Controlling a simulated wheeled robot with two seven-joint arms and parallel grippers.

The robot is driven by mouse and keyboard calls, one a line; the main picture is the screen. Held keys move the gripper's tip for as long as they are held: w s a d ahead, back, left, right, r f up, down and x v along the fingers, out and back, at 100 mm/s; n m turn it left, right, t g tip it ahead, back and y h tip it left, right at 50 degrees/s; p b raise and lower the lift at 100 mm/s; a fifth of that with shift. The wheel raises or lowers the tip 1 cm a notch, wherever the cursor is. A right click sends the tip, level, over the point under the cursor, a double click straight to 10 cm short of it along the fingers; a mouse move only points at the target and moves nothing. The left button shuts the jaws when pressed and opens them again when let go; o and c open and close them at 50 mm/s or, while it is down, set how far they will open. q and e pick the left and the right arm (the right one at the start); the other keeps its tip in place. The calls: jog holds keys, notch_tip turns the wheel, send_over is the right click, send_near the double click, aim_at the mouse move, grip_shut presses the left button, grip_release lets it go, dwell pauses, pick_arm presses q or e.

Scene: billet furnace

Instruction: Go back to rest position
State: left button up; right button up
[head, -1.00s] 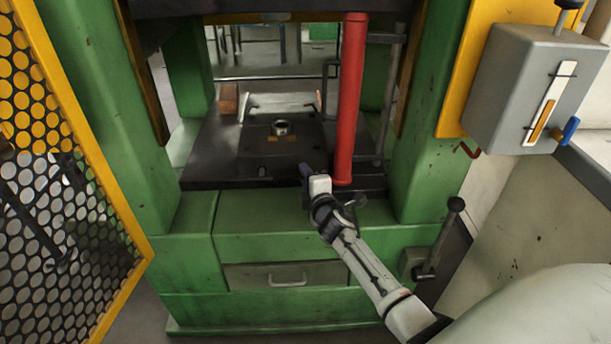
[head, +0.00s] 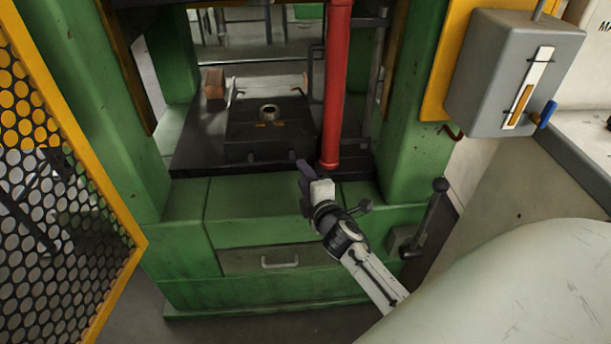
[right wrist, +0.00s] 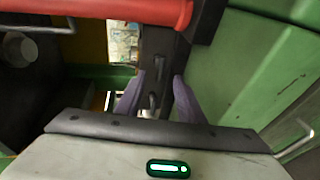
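My right gripper (head: 304,172) is in front of the green press, by the front edge of its dark bed (head: 200,150) and just left of the foot of a red post (head: 335,90). In the right wrist view its two purple fingers (right wrist: 156,96) stand apart with nothing gripped between them. My left gripper is not in view.
A small metal ring (head: 268,112) sits on the bed, with a copper-brown block (head: 214,83) at the back left. A yellow mesh guard (head: 60,190) stands at left. A grey control box (head: 512,75) and a black-knobbed lever (head: 430,217) are at right.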

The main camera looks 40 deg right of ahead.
jog(key=shift+s+a+r, duration=0.15)
jog(key=shift+s+a, duration=0.05)
jog(key=shift+s, duration=0.4)
